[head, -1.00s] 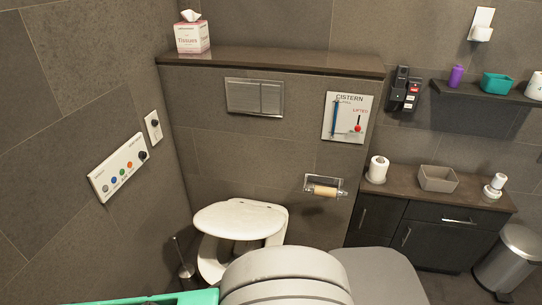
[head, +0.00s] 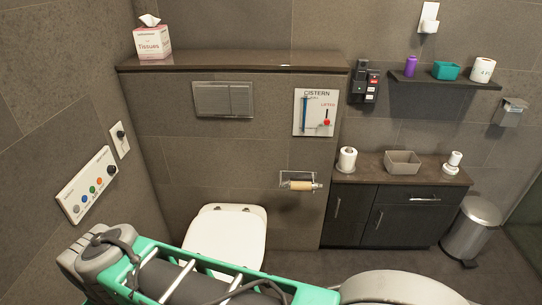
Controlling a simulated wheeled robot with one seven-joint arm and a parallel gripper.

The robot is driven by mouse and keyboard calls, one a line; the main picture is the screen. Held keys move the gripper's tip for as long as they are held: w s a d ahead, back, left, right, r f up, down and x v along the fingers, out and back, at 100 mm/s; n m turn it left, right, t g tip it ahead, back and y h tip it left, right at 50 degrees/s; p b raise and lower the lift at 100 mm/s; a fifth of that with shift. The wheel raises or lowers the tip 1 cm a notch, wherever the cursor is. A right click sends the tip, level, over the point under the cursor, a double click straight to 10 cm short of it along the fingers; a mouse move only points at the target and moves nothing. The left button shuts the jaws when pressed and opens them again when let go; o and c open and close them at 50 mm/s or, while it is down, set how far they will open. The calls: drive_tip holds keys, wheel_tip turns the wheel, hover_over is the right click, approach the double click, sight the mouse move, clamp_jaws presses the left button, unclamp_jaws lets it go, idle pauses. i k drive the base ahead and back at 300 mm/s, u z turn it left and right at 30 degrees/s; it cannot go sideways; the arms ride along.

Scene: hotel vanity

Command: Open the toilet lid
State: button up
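The white toilet (head: 226,236) stands against the dark tiled wall, left of centre. Its lid looks lowered, with a broad white top face and small dark hinge marks at the wall end. My green arm frame crosses in front and hides the front of the toilet and the lid's front edge. I cannot tell whether the lid lies fully flat. My gripper's fingers do not show, so its contact with the lid cannot be seen.
A flush plate (head: 224,98) and a paper holder (head: 300,181) are on the wall above and to the right. A dark cabinet (head: 385,214) and a metal bin (head: 471,229) stand at right. A button panel (head: 87,184) is on the left wall.

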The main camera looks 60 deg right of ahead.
sight(235, 238)
drive_tip(key=z, duration=0.15)
drive_tip(key=i, duration=1)
